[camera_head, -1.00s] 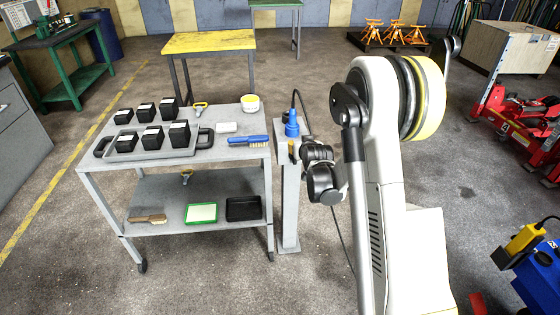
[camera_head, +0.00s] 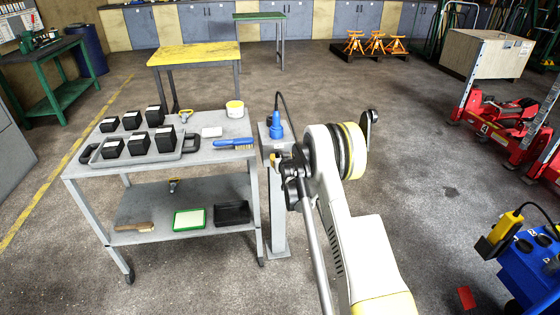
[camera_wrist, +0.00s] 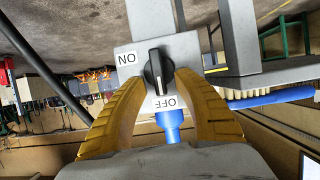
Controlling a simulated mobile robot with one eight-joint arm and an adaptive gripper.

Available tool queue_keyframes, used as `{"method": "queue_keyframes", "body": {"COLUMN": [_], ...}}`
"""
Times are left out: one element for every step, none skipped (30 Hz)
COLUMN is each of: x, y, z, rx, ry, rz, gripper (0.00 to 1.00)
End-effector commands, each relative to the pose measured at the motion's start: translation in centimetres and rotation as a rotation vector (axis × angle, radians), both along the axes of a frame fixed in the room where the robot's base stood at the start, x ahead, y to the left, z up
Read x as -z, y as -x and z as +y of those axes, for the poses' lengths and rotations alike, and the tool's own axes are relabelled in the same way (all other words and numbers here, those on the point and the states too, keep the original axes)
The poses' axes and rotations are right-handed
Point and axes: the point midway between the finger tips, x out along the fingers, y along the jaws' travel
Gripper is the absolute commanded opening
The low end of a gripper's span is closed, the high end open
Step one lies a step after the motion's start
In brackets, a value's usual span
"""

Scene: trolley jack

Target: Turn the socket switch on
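The socket switch is a black rotary knob (camera_wrist: 157,72) on a grey socket box (camera_wrist: 190,46) in the wrist view. A white ON label (camera_wrist: 127,58) is at its left and a white OFF label (camera_wrist: 166,102) below it. The knob lies nearly upright in the picture, its lower end by OFF. My gripper (camera_wrist: 160,80) is open, its yellow fingers on either side of the knob, with gaps showing. A blue plug (camera_wrist: 170,125) is below the box; the head view also shows the plug (camera_head: 276,128). There my arm hides the knob.
A grey trolley (camera_head: 215,158) with black bins (camera_head: 138,145) and a blue brush (camera_head: 232,143) stands just left of the socket post (camera_head: 277,215). A dark cable (camera_head: 284,98) rises from the plug. Red jacks (camera_head: 505,125) stand at the right; floor between is clear.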

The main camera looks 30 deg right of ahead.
Motion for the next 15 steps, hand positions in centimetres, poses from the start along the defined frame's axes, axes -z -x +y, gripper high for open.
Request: {"method": "queue_keyframes", "body": {"x": [0.27, 0.30, 0.33, 0.33, 0.32, 0.30, 0.28, 0.27, 0.26, 0.26, 0.25, 0.25, 0.26, 0.26, 0.26], "y": [-0.41, -0.55, -0.69, -0.76, -0.80, -0.83, -0.84, -0.83, -0.83, -0.83, -0.82, -0.82, -0.82, -0.82, -0.82], "z": [-0.10, -0.14, -0.18, -0.20, -0.21, -0.22, -0.22, -0.22, -0.22, -0.22, -0.22, -0.22, -0.21, -0.21, -0.21], "rx": [0.000, 0.000, 0.000, 0.000, 0.000, 0.000, 0.000, 0.000, 0.000, 0.000, 0.000, 0.000, 0.000, 0.000, 0.000], "ry": [0.000, 0.000, 0.000, 0.000, 0.000, 0.000, 0.000, 0.000, 0.000, 0.000, 0.000, 0.000, 0.000, 0.000, 0.000], "rz": [0.000, 0.000, 0.000, 0.000, 0.000, 0.000, 0.000, 0.000, 0.000, 0.000, 0.000, 0.000, 0.000, 0.000, 0.000], "gripper": [0.36, 0.36, 0.36, 0.36, 0.36, 0.36, 0.36, 0.36, 0.36, 0.36, 0.36, 0.32, 0.23, 0.14, 0.01]}}
